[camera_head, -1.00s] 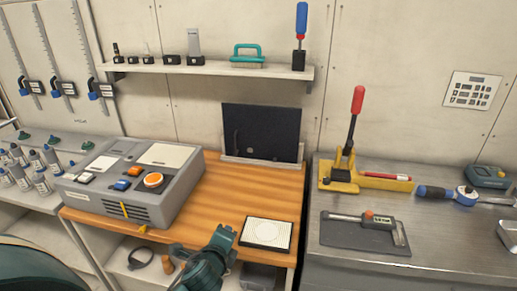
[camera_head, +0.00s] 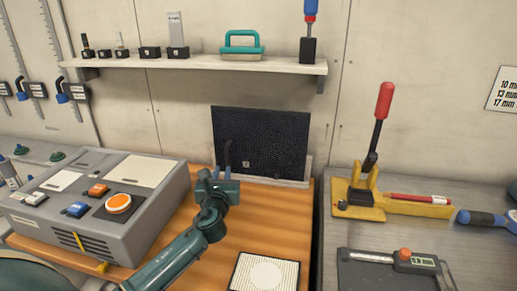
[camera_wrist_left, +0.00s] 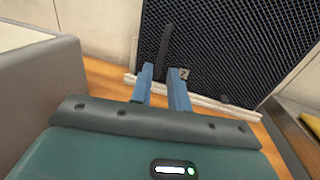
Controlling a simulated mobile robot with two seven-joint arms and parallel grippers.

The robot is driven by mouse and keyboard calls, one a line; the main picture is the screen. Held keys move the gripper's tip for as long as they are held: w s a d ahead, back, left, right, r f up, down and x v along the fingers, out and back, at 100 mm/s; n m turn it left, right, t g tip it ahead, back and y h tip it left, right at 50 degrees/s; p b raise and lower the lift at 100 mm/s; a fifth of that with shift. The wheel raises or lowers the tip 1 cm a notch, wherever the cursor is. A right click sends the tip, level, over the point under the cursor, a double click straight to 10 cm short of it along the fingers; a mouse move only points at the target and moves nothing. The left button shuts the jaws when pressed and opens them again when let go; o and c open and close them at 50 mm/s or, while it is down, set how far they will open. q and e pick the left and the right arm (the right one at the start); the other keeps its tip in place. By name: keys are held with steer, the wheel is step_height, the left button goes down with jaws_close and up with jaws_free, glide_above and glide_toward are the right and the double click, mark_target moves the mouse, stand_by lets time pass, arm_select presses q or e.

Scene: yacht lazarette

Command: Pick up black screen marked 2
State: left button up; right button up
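The black screen (camera_head: 272,138) stands upright against the back wall in a light ledge at the rear of the wooden bench. A small pale mark shows low on its face; I cannot read it surely. In the left wrist view the screen (camera_wrist_left: 235,45) shows a fine mesh. My left gripper (camera_head: 223,165) is in front of the screen's lower left part. In the left wrist view its two blue fingers (camera_wrist_left: 161,80) are apart, with a dark upright strip showing beyond and between them. Contact is hard to tell. My right gripper is out of view.
A grey control box (camera_head: 100,200) stands left on the wooden bench (camera_head: 275,215). A white patterned plate (camera_head: 265,274) lies at the front. A shelf (camera_head: 200,66) with tools hangs above. A yellow lever tool (camera_head: 365,195) stands on the grey bench at right.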

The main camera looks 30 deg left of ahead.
mark_target(227, 158)
arm_select(q)
steer(key=b+x, duration=0.1)
steer(key=x, duration=0.8)
steer(key=shift+d, duration=0.2)
steer(key=shift+c, duration=0.6)
jaws_close()
stand_by(0.5)
